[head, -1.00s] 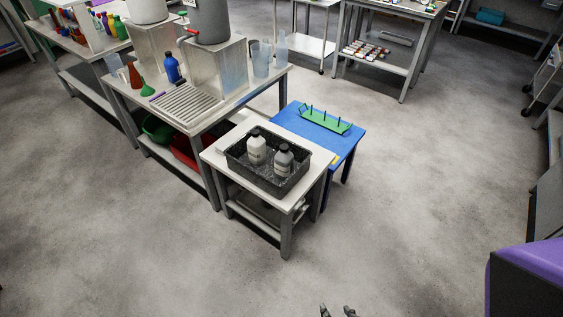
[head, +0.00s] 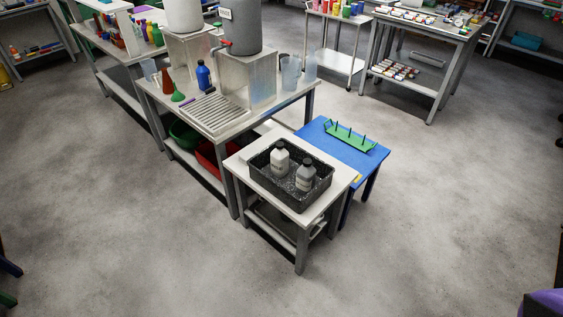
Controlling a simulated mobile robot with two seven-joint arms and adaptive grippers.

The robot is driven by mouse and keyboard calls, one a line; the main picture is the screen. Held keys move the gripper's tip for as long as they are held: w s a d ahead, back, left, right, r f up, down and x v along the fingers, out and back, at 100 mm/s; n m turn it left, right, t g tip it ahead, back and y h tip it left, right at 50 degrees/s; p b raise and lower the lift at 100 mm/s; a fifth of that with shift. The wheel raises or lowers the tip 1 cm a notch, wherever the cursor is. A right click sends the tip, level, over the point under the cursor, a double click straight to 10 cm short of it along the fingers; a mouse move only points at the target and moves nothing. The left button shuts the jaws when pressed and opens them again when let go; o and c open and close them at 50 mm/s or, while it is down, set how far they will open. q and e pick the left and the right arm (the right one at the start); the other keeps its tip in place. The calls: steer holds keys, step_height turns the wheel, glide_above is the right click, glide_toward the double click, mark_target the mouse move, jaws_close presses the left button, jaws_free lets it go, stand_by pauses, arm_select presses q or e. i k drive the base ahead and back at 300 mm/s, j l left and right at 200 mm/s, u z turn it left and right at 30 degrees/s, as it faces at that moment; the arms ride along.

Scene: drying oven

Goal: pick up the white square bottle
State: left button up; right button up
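Two bottles stand upright in a black speckled tray (head: 292,205) on a small white-topped table (head: 240,165). The left bottle (head: 280,161) is white with a dark cap. At this size I cannot tell for certain which one is square; the left one is the whiter. Neither of my grippers shows in the head view, so nothing is seen touching the bottles.
A blue table (head: 345,150) with a green rack (head: 350,139) adjoins behind right. A longer bench (head: 215,125) with containers and a drain grate stands behind left. A purple object (head: 545,303) is at the lower right corner. The floor in front is clear.

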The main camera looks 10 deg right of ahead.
mark_target(279, 157)
steer(key=i+l, duration=0.25)
steer(key=i, duration=0.2)
steer(key=i+l+z, duration=0.1)
steer(key=i+l, duration=0.15)
steer(key=i, duration=0.2)
steer(key=i+l, duration=0.2)
steer(key=i, duration=0.25)
steer(key=l+z, duration=0.05)
